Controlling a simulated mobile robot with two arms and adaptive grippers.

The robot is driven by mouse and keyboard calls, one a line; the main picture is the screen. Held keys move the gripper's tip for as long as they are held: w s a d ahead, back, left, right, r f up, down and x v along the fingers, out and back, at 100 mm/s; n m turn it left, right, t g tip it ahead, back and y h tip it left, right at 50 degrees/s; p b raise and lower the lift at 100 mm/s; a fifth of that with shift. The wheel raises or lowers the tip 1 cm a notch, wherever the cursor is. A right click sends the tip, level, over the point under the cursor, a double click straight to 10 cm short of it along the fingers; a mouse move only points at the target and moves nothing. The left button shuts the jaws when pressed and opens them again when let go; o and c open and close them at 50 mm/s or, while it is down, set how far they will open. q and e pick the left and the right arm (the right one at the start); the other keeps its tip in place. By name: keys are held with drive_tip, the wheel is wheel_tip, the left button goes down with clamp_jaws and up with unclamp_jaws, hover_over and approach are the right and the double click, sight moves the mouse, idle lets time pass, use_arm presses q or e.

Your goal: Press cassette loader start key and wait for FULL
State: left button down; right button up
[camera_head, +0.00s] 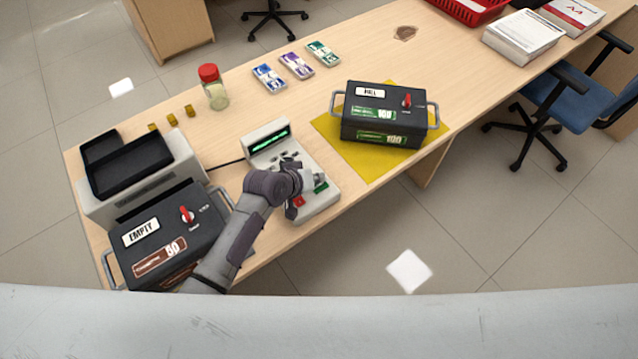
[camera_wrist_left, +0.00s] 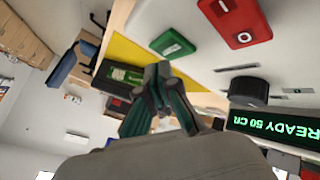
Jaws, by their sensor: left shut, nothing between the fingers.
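The cassette loader's light console (camera_head: 318,207) has a lit green display (camera_head: 268,143), a green key (camera_head: 320,187) and a red key (camera_head: 299,201). In the left wrist view the display (camera_wrist_left: 258,126) reads "READY 50" and more, upside down; the green key (camera_wrist_left: 172,43) and a red I/O switch (camera_wrist_left: 235,22) show. My left gripper (camera_head: 308,180) is shut and empty over the console keys; its fingers (camera_wrist_left: 160,80) point toward the green key, apparently apart from it. A dark cassette (camera_head: 185,240) marked EMPTY and 50 sits left of the console. My right gripper is not in view.
A dark cassette marked 100 (camera_head: 385,117) stands on a yellow mat (camera_head: 333,128). A grey machine with black trays (camera_head: 130,165), a red-lidded jar (camera_head: 214,88), and banknote bundles (camera_head: 296,65) stand behind.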

use_arm(q)
drive_tip(key=shift+f, duration=0.15)
drive_tip(key=shift+f, duration=0.25)
idle(0.3)
drive_tip(key=shift+f+b, duration=0.4)
drive_tip(key=shift+f, duration=0.1)
idle(0.4)
drive_tip(key=shift+r, duration=0.1)
drive_tip(key=shift+r+p, duration=0.4)
drive_tip(key=shift+p, duration=0.15)
drive_tip(key=shift+r+p, duration=0.4)
drive_tip(key=shift+p, duration=0.05)
